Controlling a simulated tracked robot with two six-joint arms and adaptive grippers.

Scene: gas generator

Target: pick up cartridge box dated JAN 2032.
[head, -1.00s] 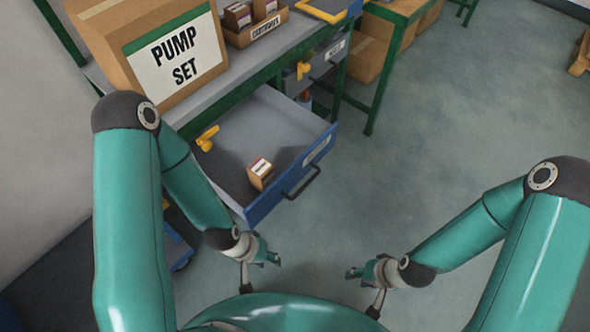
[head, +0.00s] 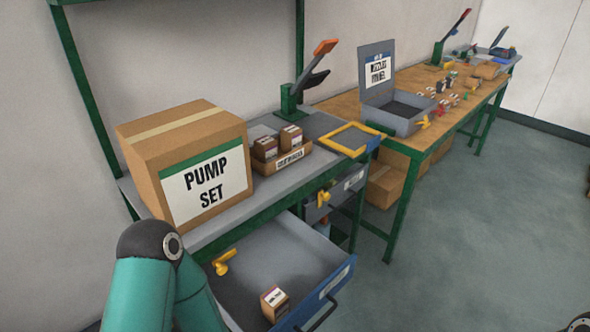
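A small brown cartridge box (head: 274,303) with a white label stands in the open drawer (head: 262,268), near its front. More small boxes with white labels, one on the left (head: 265,149) and one on the right (head: 291,137), stand in a labelled cardboard tray (head: 283,163) on the bench. The dates on all of these labels are too small to read. My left arm shows at the bottom left, but its gripper is below the picture. My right gripper is also out of view.
A large PUMP SET carton (head: 190,165) stands left of the tray. A yellow-edged frame (head: 351,139) lies to its right. A green press (head: 292,97) stands behind. A wooden bench (head: 430,92) carries an open grey case (head: 397,115).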

